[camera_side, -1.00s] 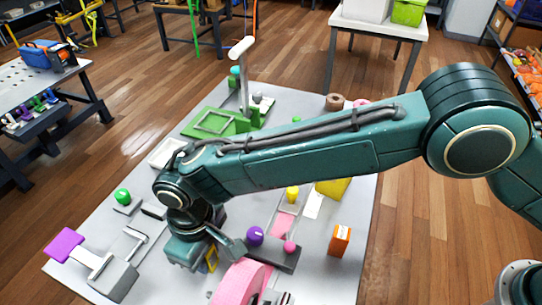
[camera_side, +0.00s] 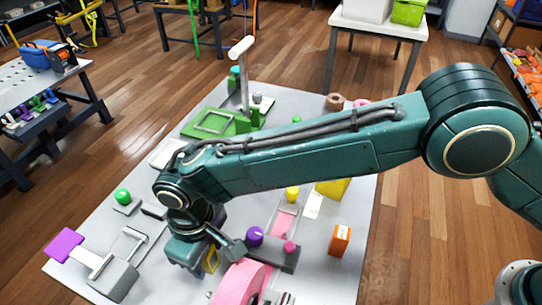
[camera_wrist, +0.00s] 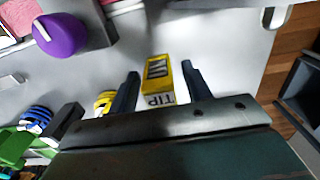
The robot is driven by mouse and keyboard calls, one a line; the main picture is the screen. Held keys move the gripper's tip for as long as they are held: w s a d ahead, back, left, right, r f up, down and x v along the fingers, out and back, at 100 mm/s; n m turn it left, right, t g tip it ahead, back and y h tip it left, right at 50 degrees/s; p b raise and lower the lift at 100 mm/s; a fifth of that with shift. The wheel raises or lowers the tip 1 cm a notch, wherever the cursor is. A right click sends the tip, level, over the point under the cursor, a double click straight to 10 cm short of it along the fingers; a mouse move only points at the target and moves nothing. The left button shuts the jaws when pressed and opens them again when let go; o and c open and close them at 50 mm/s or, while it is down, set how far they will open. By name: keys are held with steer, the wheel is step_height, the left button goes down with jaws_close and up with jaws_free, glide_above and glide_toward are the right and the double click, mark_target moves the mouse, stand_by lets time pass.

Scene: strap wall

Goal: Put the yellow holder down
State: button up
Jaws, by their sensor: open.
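The yellow holder (camera_wrist: 157,72) is a small yellow block with dark markings and the letters "TIP" on its near face. In the wrist view it sits between the two fingers of my gripper (camera_wrist: 160,75), with a gap on each side. My gripper is open around it. In the side view part of the yellow holder (camera_side: 211,260) shows beside my gripper, low over the grey table. The rest of it is hidden by my gripper. I cannot tell for certain whether its base rests on the table.
A purple knob (camera_side: 254,236) on a dark block and a pink roll (camera_side: 243,281) stand close to the right of my gripper. An orange box (camera_side: 340,240) is farther right. A purple-ended lever with a grey block (camera_side: 112,280) is at the left.

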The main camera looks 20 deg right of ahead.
step_height(320, 180, up, 12)
steer(key=shift+r, duration=0.1)
stand_by(0.5)
stand_by(0.5)
steer(key=d+r+m+t, duration=0.1)
steer(key=d+r, duration=0.4)
steer(key=d, duration=0.5)
steer(key=w+d+r+m+t+y, duration=0.1)
steer(key=d+r+m, duration=0.1)
steer(key=d+r, duration=0.6)
steer(key=d+r+m, duration=0.1)
steer(key=d+r, duration=0.2)
steer(key=d, duration=0.8)
steer(key=s+d+f+m+t, duration=0.1)
steer(key=s+d+m, duration=0.1)
steer(key=s+d, duration=0.7)
steer(key=s+d+f+m+t+h, duration=0.1)
steer(key=s+d+f+m+t, duration=0.1)
steer(key=s+d, duration=0.7)
steer(key=shift+d+f+m+t, duration=0.3)
steer(key=shift+d+m, duration=0.2)
steer(key=shift+d, duration=0.2)
